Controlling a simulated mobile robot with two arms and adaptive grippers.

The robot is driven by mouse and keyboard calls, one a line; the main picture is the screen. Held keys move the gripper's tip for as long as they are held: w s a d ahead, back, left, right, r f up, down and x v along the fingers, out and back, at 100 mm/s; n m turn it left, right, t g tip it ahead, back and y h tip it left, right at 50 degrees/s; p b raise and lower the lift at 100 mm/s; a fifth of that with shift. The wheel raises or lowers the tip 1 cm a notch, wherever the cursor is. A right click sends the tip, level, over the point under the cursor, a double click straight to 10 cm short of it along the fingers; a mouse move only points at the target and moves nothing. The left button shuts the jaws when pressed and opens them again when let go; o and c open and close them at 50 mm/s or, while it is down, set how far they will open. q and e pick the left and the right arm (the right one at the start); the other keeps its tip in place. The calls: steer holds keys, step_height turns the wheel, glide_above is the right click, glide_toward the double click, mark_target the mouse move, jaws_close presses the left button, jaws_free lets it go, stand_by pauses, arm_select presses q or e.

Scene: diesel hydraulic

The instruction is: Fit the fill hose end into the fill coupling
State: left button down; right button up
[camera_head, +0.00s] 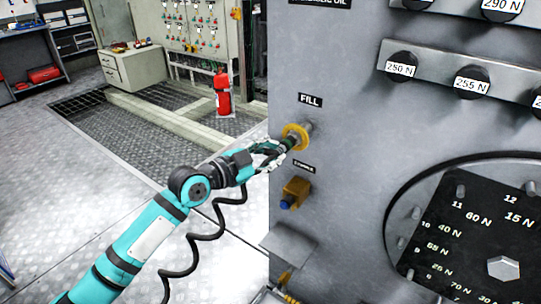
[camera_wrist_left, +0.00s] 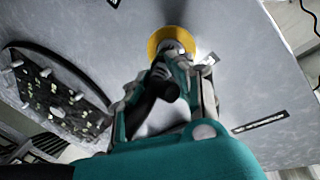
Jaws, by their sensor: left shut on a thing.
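The fill coupling, with a yellow ring (camera_head: 297,131), sticks out of the grey panel under the FILL label. The yellow ring also shows at the top of the left wrist view (camera_wrist_left: 172,36). My left gripper (camera_head: 280,148) is at the coupling, its fingers shut on the dark fill hose end (camera_wrist_left: 158,80). The hose end points at the yellow ring and meets or overlaps it in both views. How deep it sits, I cannot tell, because the fingers hide part of it. A black coiled hose (camera_head: 205,237) hangs below the gripper. My right gripper is not in view.
A brass fitting with a blue tip (camera_head: 294,193) sits on the panel just below the coupling. A grey ledge (camera_head: 289,243) juts out lower down. A red extinguisher (camera_head: 222,93) stands behind on the floor.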

arm_select(q)
steer(key=c, duration=1)
jaws_free()
